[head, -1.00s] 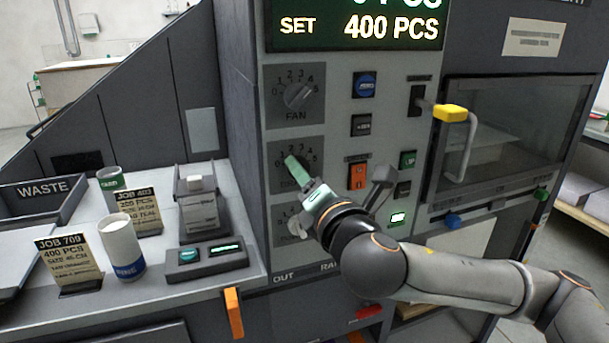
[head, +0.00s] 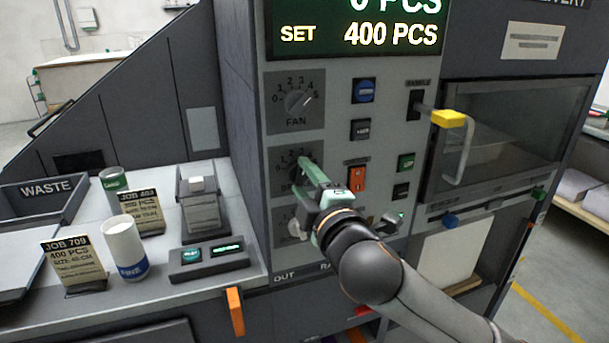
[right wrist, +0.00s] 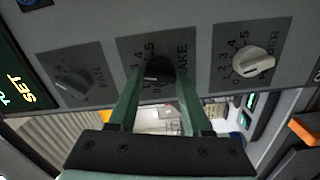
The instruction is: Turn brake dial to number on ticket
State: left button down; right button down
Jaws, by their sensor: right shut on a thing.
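The brake dial (head: 283,172) is the middle dial on the grey machine front in the head view, mostly hidden by my right gripper (head: 308,166). In the right wrist view, its dark knob (right wrist: 158,72) sits between the two green fingers of my right gripper (right wrist: 158,82), which is shut on it. The knob's pointer setting cannot be read. The JOB 709 ticket (head: 75,262) reads 400 PCS, with small lines below that are too blurred to read. The JOB 403 ticket (head: 141,212) stands behind it. My left gripper is not in view.
The fan dial (head: 299,101) is above the brake dial, and another dial (right wrist: 254,62) is below it. The display (head: 360,32) reads SET 400 PCS. Buttons and a yellow-gripped handle (head: 449,118) are to the right. A white cup (head: 122,245) stands beside the tickets.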

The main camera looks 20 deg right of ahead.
jog(key=shift+m+p, duration=0.3)
jog(key=shift+m, duration=1.5)
jog(key=shift+m+p, duration=0.65)
jog(key=shift+m, duration=0.55)
jog(key=shift+c, duration=1.7)
grip_release()
